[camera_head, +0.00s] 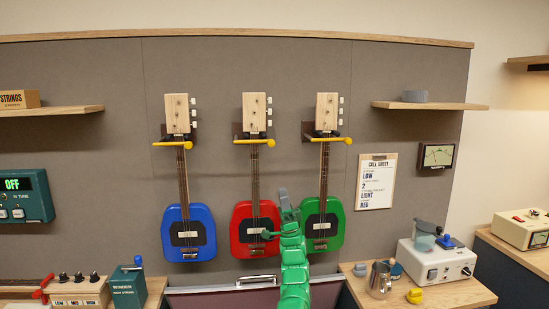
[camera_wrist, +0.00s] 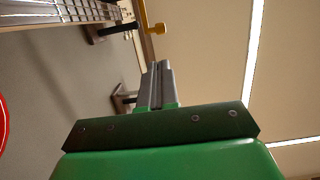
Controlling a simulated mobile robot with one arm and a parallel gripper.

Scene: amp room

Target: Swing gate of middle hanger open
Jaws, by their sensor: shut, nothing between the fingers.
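The middle hanger (camera_head: 254,135) holds the red guitar (camera_head: 241,232) by its pale headstock (camera_head: 254,112). Its yellow gate (camera_head: 246,142) lies across the front of the neck. My gripper (camera_head: 282,192) is in front of the wall, between the red and green guitars and below the gates. The wrist view shows its grey fingers (camera_wrist: 156,68) shut together and empty. A yellow gate with a knob (camera_wrist: 158,28) is just beyond the fingertips there, apart from them; I cannot tell which hanger it belongs to. My arm covers part of the red guitar's right side.
A blue guitar (camera_head: 170,236) hangs on the left and a green guitar (camera_head: 333,232) on the right, each with a yellow gate across its neck. A clipboard (camera_head: 376,181) hangs right of them. Shelves (camera_head: 440,105) flank the wall. Benches with devices stand below at both sides.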

